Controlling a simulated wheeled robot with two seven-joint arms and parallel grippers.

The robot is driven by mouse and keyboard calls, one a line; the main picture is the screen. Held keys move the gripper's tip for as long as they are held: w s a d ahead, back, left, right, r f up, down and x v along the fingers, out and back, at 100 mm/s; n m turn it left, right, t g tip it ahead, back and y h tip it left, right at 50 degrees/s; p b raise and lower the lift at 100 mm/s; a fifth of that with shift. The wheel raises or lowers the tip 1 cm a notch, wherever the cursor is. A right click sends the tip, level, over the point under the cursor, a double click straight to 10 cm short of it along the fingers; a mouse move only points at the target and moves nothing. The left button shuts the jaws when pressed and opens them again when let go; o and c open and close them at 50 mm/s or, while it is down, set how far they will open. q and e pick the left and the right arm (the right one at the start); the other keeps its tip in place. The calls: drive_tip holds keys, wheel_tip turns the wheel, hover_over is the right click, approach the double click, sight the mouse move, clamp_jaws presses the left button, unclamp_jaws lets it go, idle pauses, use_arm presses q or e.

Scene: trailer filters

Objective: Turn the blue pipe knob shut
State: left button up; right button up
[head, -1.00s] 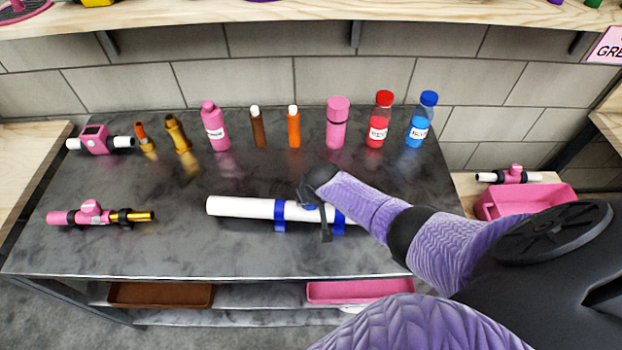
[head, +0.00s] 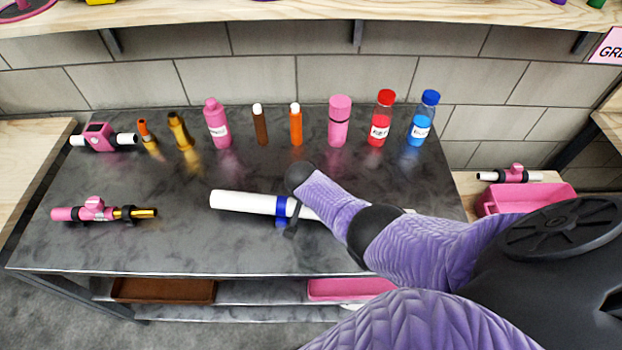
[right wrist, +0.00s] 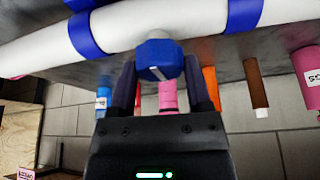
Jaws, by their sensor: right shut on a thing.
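A white pipe (head: 240,203) lies on the dark table, with a blue band (head: 281,207) around it. The blue knob is hidden behind my arm in the head view. In the right wrist view the blue knob (right wrist: 160,60) sits on the white pipe (right wrist: 125,22) between two blue bands, with a pale line on its face. My right gripper (right wrist: 163,72) has a finger on each side of the knob and is shut on it. In the head view my right gripper (head: 291,218) is at the pipe, partly hidden by its own wrist. My left gripper is out of view.
Several bottles, including a red one (head: 381,120) and a blue one (head: 422,120), stand along the back. A pink-and-gold pipe piece (head: 100,212) lies at left. A pink bin (head: 525,198) is at right. The table's front left is clear.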

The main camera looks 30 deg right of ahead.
idle(0.4)
drive_tip(key=o, duration=1.3)
drive_tip(key=p+v, duration=0.7)
drive_tip(key=v, duration=0.3)
drive_tip(key=shift+f, duration=0.1)
